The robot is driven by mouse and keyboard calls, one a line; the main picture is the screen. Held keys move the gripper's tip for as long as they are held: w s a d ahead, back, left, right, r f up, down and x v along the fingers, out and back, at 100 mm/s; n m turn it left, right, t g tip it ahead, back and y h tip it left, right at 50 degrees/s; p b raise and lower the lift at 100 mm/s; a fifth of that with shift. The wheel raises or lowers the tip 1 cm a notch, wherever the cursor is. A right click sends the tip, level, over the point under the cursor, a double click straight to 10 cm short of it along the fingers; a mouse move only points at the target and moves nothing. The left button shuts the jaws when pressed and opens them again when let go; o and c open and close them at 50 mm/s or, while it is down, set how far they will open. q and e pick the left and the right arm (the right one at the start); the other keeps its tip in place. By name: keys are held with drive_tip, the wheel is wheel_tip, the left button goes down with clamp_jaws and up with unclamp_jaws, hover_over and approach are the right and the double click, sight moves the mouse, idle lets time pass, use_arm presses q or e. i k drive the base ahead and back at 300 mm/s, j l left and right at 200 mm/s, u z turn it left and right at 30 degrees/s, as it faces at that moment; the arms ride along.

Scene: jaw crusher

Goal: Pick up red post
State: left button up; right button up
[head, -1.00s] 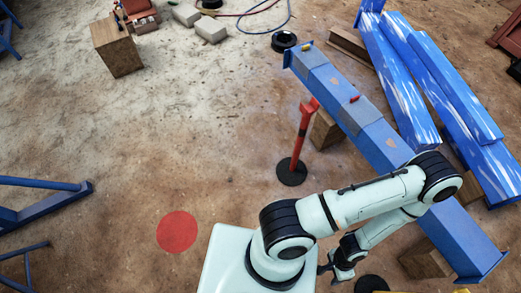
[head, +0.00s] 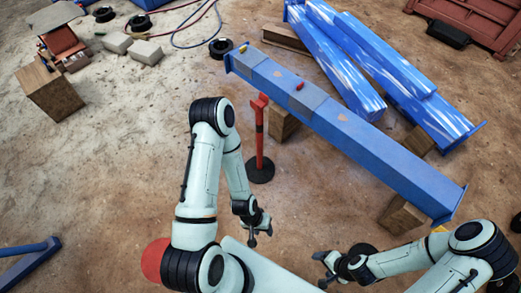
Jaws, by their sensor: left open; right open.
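The red post (head: 259,135) stands upright on a round black base (head: 260,170) on the dirt floor, in front of the blue beam. My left gripper (head: 256,240) is open and empty, below the post in the picture and apart from it. My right gripper (head: 325,270) is open and empty, lower and further right, also apart from the post. The post shows almost whole, with my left forearm just to its left.
A long blue beam (head: 345,130) on wooden blocks (head: 402,215) lies behind and right of the post. More blue beams (head: 335,65) lie beyond. A red disc (head: 155,260) is on the floor beside my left arm. A wooden block (head: 50,92) stands at left; floor between is clear.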

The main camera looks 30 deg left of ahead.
sight(259, 169)
drive_tip(key=u, duration=1)
drive_tip(key=j, duration=0.1)
